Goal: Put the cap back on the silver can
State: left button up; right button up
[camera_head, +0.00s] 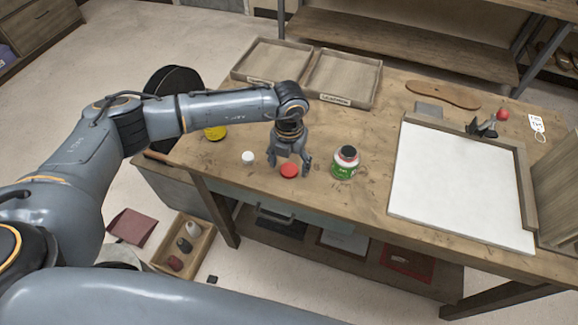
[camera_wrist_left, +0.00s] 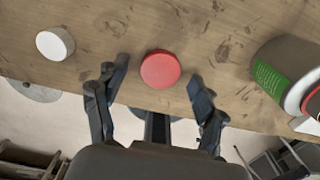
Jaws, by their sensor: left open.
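A can (camera_head: 345,166) with a green label and a dark opening or top stands upright on the workbench, right of my left gripper. Its grey side and green label also show at the right edge of the left wrist view (camera_wrist_left: 268,80). A round red cap (camera_head: 289,171) lies flat on the bench near its front edge. My left gripper (camera_head: 291,164) points down over the red cap, open and empty. In the left wrist view the red cap (camera_wrist_left: 160,69) shows between the spread fingers. A white cap (camera_head: 248,158) lies to the left. My right gripper is not in view.
A yellow object (camera_head: 214,133) sits behind my left forearm. Two shallow wooden trays (camera_head: 342,76) lie at the back. A white board (camera_head: 462,185) with a wooden frame and a small dark tool fills the right side. The bench's front edge is close to the caps.

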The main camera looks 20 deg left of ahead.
pick_arm(q)
jog(key=shift+f, duration=0.2)
jog(key=c, duration=0.8)
jog(key=shift+o, duration=0.2)
jog(key=shift+r, duration=0.15)
jog(key=shift+w+r, duration=0.1)
jog(key=shift+r, duration=0.45)
jog(key=s+d+r+b, duration=0.4)
jog(key=s+d+r, duration=0.2)
jog(key=s+r, duration=0.5)
jog(key=shift+s+d+r, duration=0.35)
jog(key=shift+s+d, duration=0.05)
jog(key=shift+s, duration=0.35)
